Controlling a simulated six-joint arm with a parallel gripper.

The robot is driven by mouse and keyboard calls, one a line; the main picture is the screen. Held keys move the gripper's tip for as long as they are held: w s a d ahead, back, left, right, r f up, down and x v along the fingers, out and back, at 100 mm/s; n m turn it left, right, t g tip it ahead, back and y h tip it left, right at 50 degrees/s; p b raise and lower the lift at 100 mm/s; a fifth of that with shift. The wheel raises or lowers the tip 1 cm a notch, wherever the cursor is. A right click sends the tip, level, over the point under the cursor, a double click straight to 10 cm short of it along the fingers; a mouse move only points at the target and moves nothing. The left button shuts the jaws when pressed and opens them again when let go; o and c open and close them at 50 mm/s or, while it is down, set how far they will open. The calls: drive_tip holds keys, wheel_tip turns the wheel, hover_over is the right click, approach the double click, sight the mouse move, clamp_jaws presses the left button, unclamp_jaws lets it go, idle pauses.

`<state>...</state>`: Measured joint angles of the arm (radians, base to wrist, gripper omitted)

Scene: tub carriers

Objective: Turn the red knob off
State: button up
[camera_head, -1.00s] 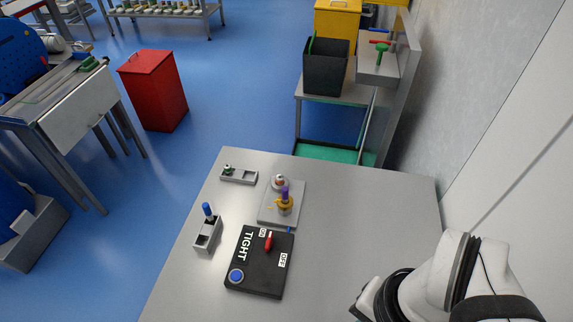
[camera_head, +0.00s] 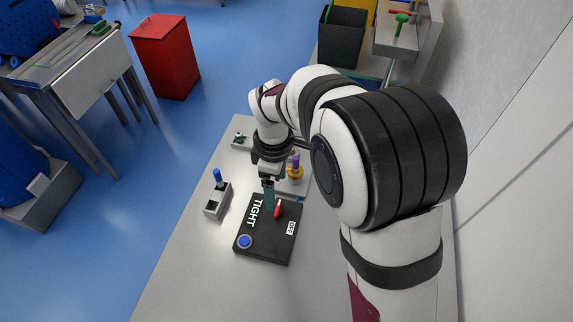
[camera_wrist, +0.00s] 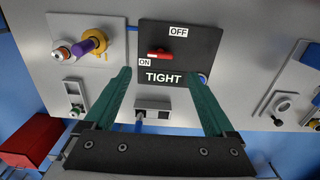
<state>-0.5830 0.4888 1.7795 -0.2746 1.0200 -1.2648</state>
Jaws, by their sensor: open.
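A black panel (camera_head: 262,249) lies on the grey table, marked TIGHT, with a red knob (camera_head: 278,210), a blue button (camera_head: 245,241) and an OFF label (camera_head: 290,228). My gripper (camera_head: 269,207) is above the panel, close to the knob. In the wrist view the black panel (camera_wrist: 207,45) shows the red knob (camera_wrist: 160,54) as a bar lying crosswise, its left end near the ON label (camera_wrist: 145,62). The OFF label (camera_wrist: 178,32) is farther up and right. My gripper (camera_wrist: 159,73) is open and empty, its green fingers spread on either side of the knob's line.
A grey base with a yellow and purple fitting (camera_wrist: 90,45) is beside the panel. A small grey holder with a blue-topped peg (camera_head: 217,178) stands left of the panel. A red bin (camera_head: 166,58) is on the floor. The table's right part is mostly hidden by my arm.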

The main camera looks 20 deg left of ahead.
sight(278, 208)
wheel_tip(278, 208, down, 9)
drive_tip(key=shift+f, duration=0.1)
drive_tip(key=shift+c, duration=0.2)
drive_tip(key=c, duration=1.3)
